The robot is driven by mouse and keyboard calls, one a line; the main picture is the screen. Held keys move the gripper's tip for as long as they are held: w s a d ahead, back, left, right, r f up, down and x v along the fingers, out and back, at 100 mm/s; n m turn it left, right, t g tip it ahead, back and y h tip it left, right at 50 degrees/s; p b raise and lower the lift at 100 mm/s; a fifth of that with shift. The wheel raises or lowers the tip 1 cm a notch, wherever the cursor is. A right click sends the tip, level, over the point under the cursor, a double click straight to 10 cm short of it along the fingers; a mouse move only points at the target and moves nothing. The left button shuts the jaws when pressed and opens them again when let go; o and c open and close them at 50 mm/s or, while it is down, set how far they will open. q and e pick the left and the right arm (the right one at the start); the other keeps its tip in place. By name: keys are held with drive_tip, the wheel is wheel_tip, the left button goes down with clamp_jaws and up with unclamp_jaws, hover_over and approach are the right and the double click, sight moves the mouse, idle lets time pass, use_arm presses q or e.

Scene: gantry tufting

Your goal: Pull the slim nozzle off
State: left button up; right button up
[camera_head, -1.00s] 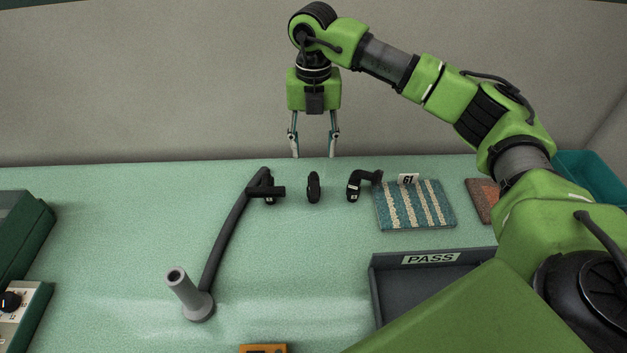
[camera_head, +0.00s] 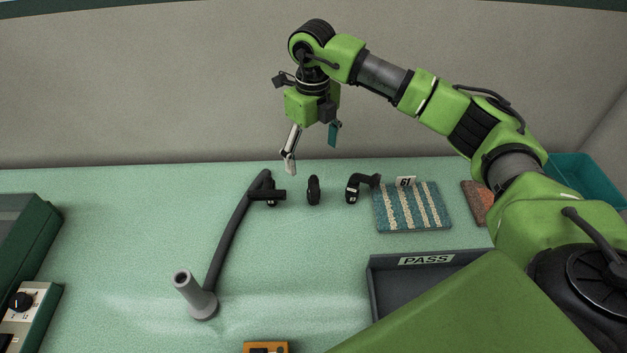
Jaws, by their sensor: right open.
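A dark hose (camera_head: 233,231) curves from a grey stand (camera_head: 202,303) up to a black fitting (camera_head: 270,193) at the back of the green table. A small upright black piece (camera_head: 313,190) stands right of it, and a bent black piece (camera_head: 355,189) stands further right. I cannot tell for sure which of these is the slim nozzle. My right gripper (camera_head: 311,156) is open and empty. It points down above the back edge of the table, over and behind the black pieces, touching none. My left gripper is not in view.
A striped carpet sample (camera_head: 412,207) with a "61" tag (camera_head: 405,182) lies right of the black pieces. A dark tray (camera_head: 384,262) labelled "PASS" is at front right. A teal bin (camera_head: 583,180) stands at far right. Green equipment (camera_head: 30,245) is at left. The table's middle is bare.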

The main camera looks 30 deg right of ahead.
drive_tip(key=n+p, duration=0.1)
drive_tip(key=n, duration=0.3)
drive_tip(key=shift+n+p, duration=0.4)
drive_tip(key=n, duration=0.2)
drive_tip(key=n+p, duration=0.1)
drive_tip(key=shift+s+f+n, duration=0.15)
drive_tip(key=shift+f+n, duration=0.1)
drive_tip(key=shift+n, duration=0.05)
drive_tip(key=shift+f+n+p, duration=0.15)
drive_tip(key=shift+n+p, duration=0.15)
drive_tip(key=shift+n, duration=0.4)
